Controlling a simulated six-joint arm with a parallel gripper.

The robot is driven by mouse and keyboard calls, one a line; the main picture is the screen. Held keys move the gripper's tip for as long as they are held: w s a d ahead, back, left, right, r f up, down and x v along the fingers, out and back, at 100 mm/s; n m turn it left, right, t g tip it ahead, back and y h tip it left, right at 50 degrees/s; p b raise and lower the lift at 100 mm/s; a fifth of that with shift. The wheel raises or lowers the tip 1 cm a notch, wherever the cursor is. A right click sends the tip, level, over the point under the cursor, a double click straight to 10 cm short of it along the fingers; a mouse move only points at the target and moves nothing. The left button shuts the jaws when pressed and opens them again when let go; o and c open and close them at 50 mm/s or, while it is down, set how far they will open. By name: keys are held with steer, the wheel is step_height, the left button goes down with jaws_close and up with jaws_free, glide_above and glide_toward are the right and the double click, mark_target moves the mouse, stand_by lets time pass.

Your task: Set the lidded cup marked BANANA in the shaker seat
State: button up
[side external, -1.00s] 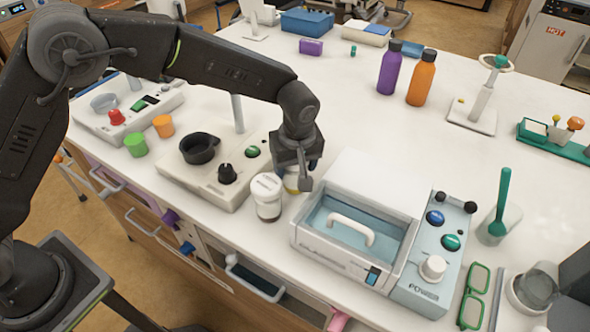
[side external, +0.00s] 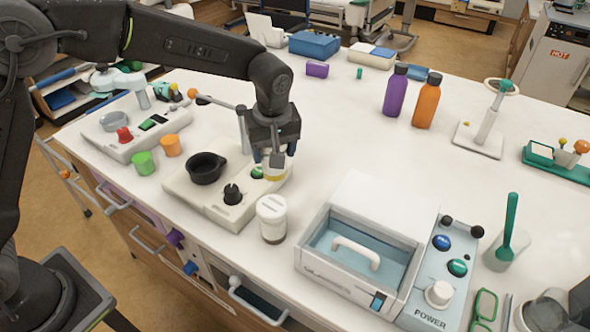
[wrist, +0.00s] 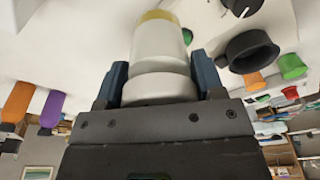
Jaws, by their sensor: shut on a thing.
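My gripper (side external: 275,158) is shut on a white lidded cup with a yellow band (side external: 274,172). It holds the cup over the right end of the shaker base (side external: 214,203), near the green button. In the wrist view the cup (wrist: 161,48) sits between the two blue fingers of my gripper (wrist: 162,82), its yellow end away from the palm. No marking can be read on it. The black round shaker seat (side external: 206,168) is left of the held cup and looks empty; it also shows in the wrist view (wrist: 250,52).
Another white lidded cup (side external: 271,219) stands beside the shaker base, its label unreadable. A bath with a handled lid (side external: 355,252) is to the right. Green (side external: 144,163) and orange (side external: 170,145) cups stand to the left.

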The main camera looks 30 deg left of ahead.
steer(key=s+a+r+n, duration=0.2)
steer(key=s+a, duration=0.1)
steer(key=a, duration=0.6)
steer(key=s+a+r+n, duration=0.2)
steer(key=a+n, duration=0.1)
steer(key=a, duration=0.5)
steer(key=shift+g, duration=0.3)
steer(key=shift+f, duration=3.5)
steer(key=shift+f, duration=0.5)
steer(key=o, duration=1.3)
steer(key=shift+r, duration=0.1)
steer(key=shift+r, duration=3.9)
steer(key=shift+s+m, duration=0.1)
steer(key=shift+m, duration=0.2)
